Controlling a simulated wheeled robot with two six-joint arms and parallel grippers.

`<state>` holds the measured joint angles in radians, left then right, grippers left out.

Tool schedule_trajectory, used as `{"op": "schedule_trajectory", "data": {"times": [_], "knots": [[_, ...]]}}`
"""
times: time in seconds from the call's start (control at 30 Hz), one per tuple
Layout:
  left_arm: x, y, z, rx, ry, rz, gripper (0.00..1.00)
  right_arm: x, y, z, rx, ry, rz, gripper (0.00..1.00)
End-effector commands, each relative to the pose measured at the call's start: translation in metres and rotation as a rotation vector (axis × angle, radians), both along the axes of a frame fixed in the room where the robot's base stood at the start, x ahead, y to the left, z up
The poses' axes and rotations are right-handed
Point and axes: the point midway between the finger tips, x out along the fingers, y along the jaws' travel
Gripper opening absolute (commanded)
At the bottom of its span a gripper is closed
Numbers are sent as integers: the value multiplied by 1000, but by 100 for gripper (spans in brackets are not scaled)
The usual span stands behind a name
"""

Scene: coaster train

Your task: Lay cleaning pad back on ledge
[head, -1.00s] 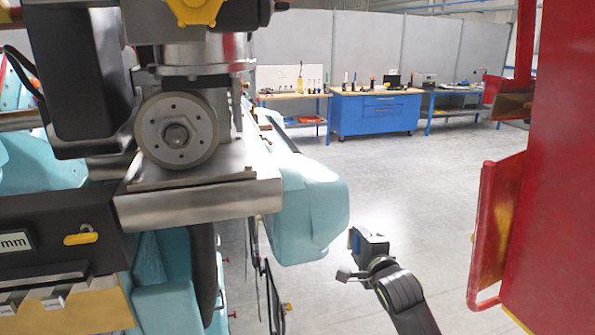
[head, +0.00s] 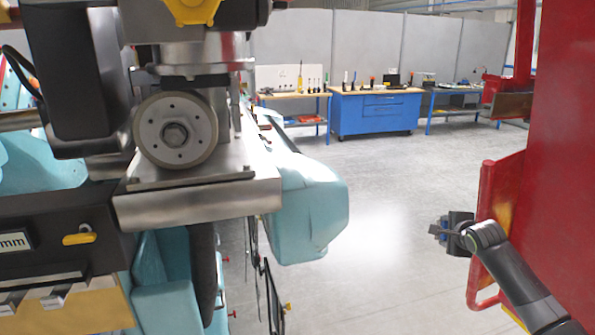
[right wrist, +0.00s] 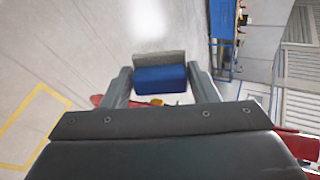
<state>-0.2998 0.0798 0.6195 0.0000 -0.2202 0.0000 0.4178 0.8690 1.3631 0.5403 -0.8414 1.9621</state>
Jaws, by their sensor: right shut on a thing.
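The cleaning pad (right wrist: 160,79), a small block with a blue body and a grey face, is between the two fingers of my right gripper (right wrist: 161,82) in the right wrist view. That gripper is shut on it. In the head view my right gripper (head: 452,228) is in the air at the right, in front of the red panel, and the pad is hard to make out there. A flat steel plate (head: 200,207) with a lip lies below the grey wheel at the left; I cannot tell whether it is the ledge. My left gripper is not in view.
A red panel (head: 560,160) with a red handle rail (head: 484,230) stands close on the right. The turquoise car body (head: 310,205) and the wheel (head: 176,132) fill the left. Open grey floor (head: 385,180) lies between them. A blue workbench (head: 375,112) stands far back.

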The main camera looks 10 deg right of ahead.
Motion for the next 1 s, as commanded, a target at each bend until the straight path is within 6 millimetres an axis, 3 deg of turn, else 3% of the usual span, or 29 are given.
{"op": "schedule_trajectory", "data": {"times": [0.4,0.77,1.0], "knots": [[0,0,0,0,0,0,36,-70,20,-56,49,158,-17,36],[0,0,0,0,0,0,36,-122,44,-72,86,263,-25,36],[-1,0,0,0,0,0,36,-97,55,-60,104,306,-11,36]]}}
